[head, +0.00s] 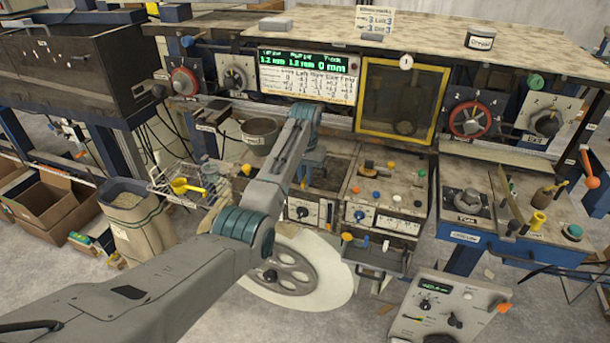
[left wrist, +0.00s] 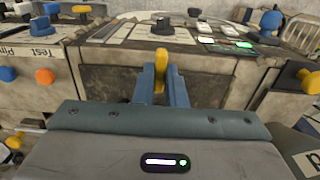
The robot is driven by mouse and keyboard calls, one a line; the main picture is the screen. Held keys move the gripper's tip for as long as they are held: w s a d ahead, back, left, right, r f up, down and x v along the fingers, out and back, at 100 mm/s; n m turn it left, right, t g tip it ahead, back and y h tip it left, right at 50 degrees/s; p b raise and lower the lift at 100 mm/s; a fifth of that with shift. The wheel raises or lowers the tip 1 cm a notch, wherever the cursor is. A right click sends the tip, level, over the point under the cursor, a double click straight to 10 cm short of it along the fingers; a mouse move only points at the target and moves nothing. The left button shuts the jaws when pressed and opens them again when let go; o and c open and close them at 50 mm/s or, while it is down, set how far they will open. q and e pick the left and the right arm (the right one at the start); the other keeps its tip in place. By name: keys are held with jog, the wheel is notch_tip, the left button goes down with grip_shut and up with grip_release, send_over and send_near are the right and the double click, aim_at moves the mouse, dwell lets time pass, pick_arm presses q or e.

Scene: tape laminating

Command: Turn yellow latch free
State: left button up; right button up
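The yellow latch (left wrist: 160,64) stands upright at the front top edge of a worn beige panel box in the left wrist view. My left gripper (left wrist: 161,78) has its two blue fingers on either side of the latch, close against it with no clear gap. It looks shut on the latch. My right gripper is in neither view.
In the left wrist view, a dark knob (left wrist: 163,26) sits just behind the latch, and a blue knob (left wrist: 270,22) stands to the right. Boxes with coloured knobs flank it. In the head view, a yellow-framed window (head: 447,100) rises behind the bench, and a large pale wheel (head: 290,275) lies below.

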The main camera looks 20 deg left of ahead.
pick_arm(q)
grip_shut()
jog(key=shift+n, duration=0.7)
jog(key=n, duration=0.7)
jog(key=shift+r, duration=0.1)
jog(key=n, duration=0.5)
jog(key=shift+n, duration=2.3)
jog(key=shift+r, duration=0.1)
